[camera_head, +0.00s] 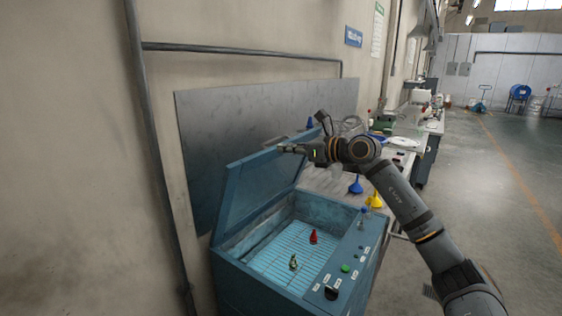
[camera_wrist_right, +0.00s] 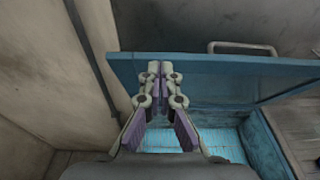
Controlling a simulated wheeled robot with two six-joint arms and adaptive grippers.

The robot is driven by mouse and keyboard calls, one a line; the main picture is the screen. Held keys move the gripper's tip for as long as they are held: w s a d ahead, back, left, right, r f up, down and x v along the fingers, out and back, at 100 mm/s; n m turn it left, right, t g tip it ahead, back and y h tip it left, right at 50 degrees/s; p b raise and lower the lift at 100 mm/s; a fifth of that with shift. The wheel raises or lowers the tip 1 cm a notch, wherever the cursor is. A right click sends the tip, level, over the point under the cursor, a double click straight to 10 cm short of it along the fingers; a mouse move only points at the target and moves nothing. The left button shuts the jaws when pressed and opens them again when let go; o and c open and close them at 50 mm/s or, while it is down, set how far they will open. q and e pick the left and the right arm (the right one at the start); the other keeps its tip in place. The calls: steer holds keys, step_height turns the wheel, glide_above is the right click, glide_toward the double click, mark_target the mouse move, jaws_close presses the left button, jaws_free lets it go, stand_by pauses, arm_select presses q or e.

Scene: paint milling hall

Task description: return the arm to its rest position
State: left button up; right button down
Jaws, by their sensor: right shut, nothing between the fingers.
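My right arm (camera_head: 410,205) reaches in from the lower right of the head view. Its gripper (camera_head: 285,149) is at the top edge of the raised lid of a blue cabinet; whether it touches the lid I cannot tell. In the right wrist view the gripper's fingers (camera_wrist_right: 154,68) are together with nothing between them, and the blue lid (camera_wrist_right: 215,75) shows behind them. My left gripper is not in view.
The blue cabinet (camera_head: 228,270) stands open, with a red cone-shaped item (camera_head: 313,237) and a small greenish item (camera_head: 293,263) on its slatted floor. A bench with blue funnel (camera_head: 356,185) and yellow funnel (camera_head: 375,200) lies behind. Open floor is at right.

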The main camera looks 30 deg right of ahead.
steer(key=s+a+f+m+t+y, duration=0.2)
steer(key=a+m+t+y, duration=0.3)
steer(key=a, duration=0.5)
steer(key=s+d+f+m+g+h, duration=0.2)
steer(key=s+f+m+h, duration=0.3)
steer(key=f+m, duration=0.45)
steer(key=s+d+f+m+g+h, duration=0.1)
steer(key=s+f+m+g+h, duration=0.15)
steer(key=f+m+h, duration=0.55)
steer(key=s+d+f+m+g+h, duration=0.2)
steer(key=s+f+m+h, duration=0.2)
steer(key=f+m, duration=0.75)
steer(key=s+a+f+m+g+y, duration=0.3)
steer(key=s+a+f+g, duration=0.3)
steer(key=s, duration=0.4)
steer(key=s+a+f+m+g+y, duration=0.2)
steer(key=s+a+f+m+g, duration=0.15)
steer(key=s+f, duration=0.55)
step_height(320, 180, down, 22)
steer(key=s+d+f+g, duration=0.1)
steer(key=s+d, duration=0.1)
steer(key=s+d+f+g, duration=0.1)
steer(key=s+f, duration=1.6)
steer(key=s, duration=0.2)
steer(key=shift+s+f+g, duration=0.2)
steer(key=shift+s+g, duration=0.1)
